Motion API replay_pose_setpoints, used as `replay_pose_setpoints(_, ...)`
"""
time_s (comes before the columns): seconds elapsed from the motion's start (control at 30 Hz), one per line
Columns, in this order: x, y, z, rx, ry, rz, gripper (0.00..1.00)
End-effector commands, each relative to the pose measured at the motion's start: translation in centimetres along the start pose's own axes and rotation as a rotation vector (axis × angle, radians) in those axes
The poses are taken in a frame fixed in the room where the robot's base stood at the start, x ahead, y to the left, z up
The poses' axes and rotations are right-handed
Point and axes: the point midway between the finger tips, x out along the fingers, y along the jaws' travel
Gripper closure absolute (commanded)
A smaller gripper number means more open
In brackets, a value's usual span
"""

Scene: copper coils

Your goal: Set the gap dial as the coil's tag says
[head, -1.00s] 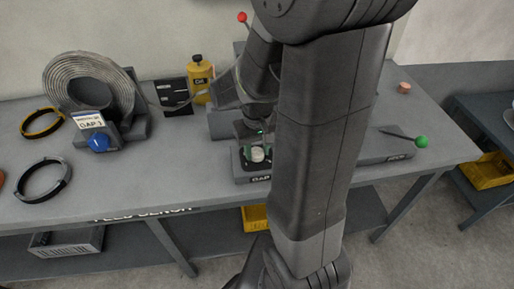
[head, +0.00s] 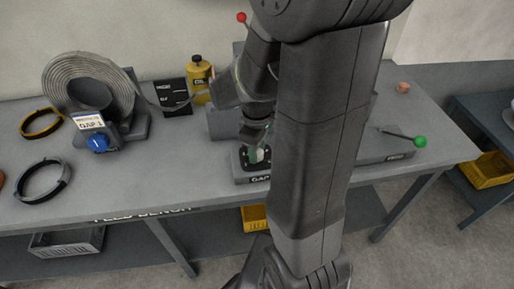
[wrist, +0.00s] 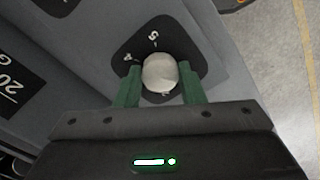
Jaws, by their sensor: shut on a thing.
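The gap dial's pale round knob (wrist: 160,73) sits on a dark plate (wrist: 128,50) with white marks in the wrist view. My gripper (wrist: 160,90) has its green fingers shut on the knob from both sides. In the head view my gripper (head: 257,155) is at the dial, above the "GAP" label (head: 260,179), partly hidden by my arm. The grey coil (head: 62,72) stands at the left of the bench. Its white tag (head: 90,123) appears to read "GAP 1". The marks beside the knob are tilted, and its exact setting cannot be told.
A blue knob (head: 99,143) sits below the tag. A yellow oil bottle (head: 200,80) and a black sign (head: 172,96) stand behind. A green-tipped lever (head: 420,141) sticks out at right, and a red-tipped one (head: 241,17) rises at back. Bands lie at left.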

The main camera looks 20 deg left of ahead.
Motion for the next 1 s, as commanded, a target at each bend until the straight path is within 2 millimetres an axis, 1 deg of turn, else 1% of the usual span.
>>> replay_pose_setpoints(0.2,-0.15,0.12,-0.11,-0.036,0.003,0.004,0.87)
replay_pose_setpoints(0.6,-0.15,0.12,-0.11,-0.041,0.003,0.004,0.87)
replay_pose_setpoints(0.63,-0.15,0.12,-0.11,-0.040,0.003,0.004,0.58)
replay_pose_setpoints(0.7,-0.13,0.10,-0.10,-0.040,0.003,0.003,0.45)
replay_pose_setpoints(0.73,-0.12,0.09,-0.09,-0.040,0.002,0.003,0.43)
replay_pose_setpoints(1.0,-0.12,0.05,-0.05,-0.039,0.002,0.002,0.43)
